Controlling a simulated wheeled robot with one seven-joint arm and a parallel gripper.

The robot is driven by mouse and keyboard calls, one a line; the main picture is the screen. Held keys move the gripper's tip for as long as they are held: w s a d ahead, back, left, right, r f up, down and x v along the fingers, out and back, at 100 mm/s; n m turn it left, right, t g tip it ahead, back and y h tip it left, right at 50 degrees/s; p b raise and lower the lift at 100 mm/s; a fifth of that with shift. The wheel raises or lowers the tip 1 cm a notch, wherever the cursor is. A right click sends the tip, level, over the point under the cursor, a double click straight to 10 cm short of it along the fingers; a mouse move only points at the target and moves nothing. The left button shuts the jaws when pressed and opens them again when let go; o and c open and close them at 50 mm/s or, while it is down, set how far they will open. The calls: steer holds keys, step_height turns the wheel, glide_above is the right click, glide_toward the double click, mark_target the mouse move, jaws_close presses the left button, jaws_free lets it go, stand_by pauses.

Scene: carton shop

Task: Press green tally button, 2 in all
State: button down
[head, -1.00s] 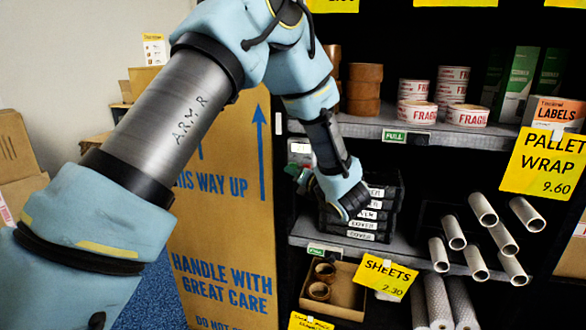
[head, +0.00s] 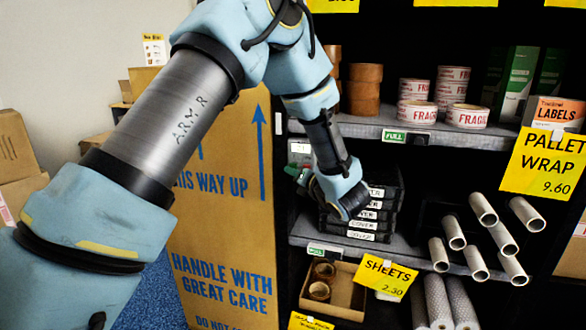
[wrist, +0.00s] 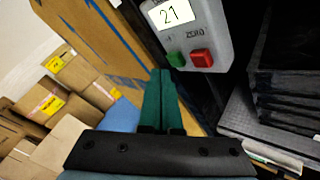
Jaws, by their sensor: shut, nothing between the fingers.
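The tally counter (wrist: 192,30) is a grey box with a display reading 21, seen at the top of the wrist view. Its green button (wrist: 175,60) sits left of a red button (wrist: 201,58) marked ZERO. My gripper (wrist: 160,74) is shut and empty, its green fingertips just below and left of the green button. I cannot tell whether they touch it.
A tall carton (head: 222,220) stands directly left of the shelf. Black stacked cases (head: 378,215) are right of my wrist on the middle shelf (head: 400,245). Tape rolls (head: 468,116) stand above, and tubes (head: 455,232) lie to the right. Cartons (wrist: 60,95) are stacked at left.

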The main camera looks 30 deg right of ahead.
steer(key=shift+w+d+f+b, duration=0.1)
steer(key=shift+w+b, duration=0.05)
steer(key=shift+b, duration=0.25)
steer(key=shift+w+d, duration=0.2)
steer(key=shift+w+d+b, duration=0.3)
steer(key=shift+b, duration=0.35)
stand_by(0.6)
stand_by(0.3)
steer(key=shift+s+a+b, duration=0.6)
steer(key=shift+s+b, duration=0.05)
steer(key=shift+s+a+b, duration=1.35)
steer(key=shift+s+a, duration=0.35)
steer(key=shift+s, duration=0.15)
